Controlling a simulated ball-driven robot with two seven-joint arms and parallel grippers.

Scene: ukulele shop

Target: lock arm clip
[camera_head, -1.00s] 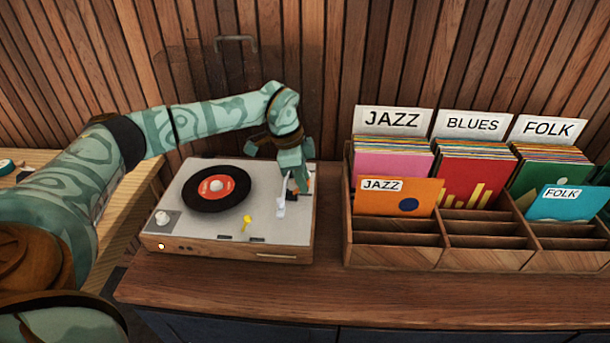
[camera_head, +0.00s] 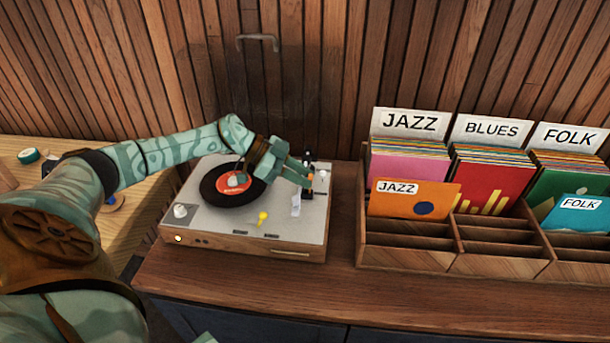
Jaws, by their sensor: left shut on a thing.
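The record player (camera_head: 215,228) stands on the wooden counter, with a black record with an orange label (camera_head: 225,188) on its platter. At its right side are black tonearm parts (camera_head: 308,193) and a small white piece (camera_head: 296,206). My left gripper (camera_head: 306,178) reaches over the record from the left. Its jaws are shut at the tonearm, on what appears to be the arm clip; the fingers hide the clip, so its position cannot be told.
A yellow lever (camera_head: 262,218) and a white knob (camera_head: 181,211) stand on the player's top. A raised clear lid (camera_head: 290,90) is behind it. A wooden record crate (camera_head: 405,258) stands to the right. The counter in front (camera_head: 330,300) is clear.

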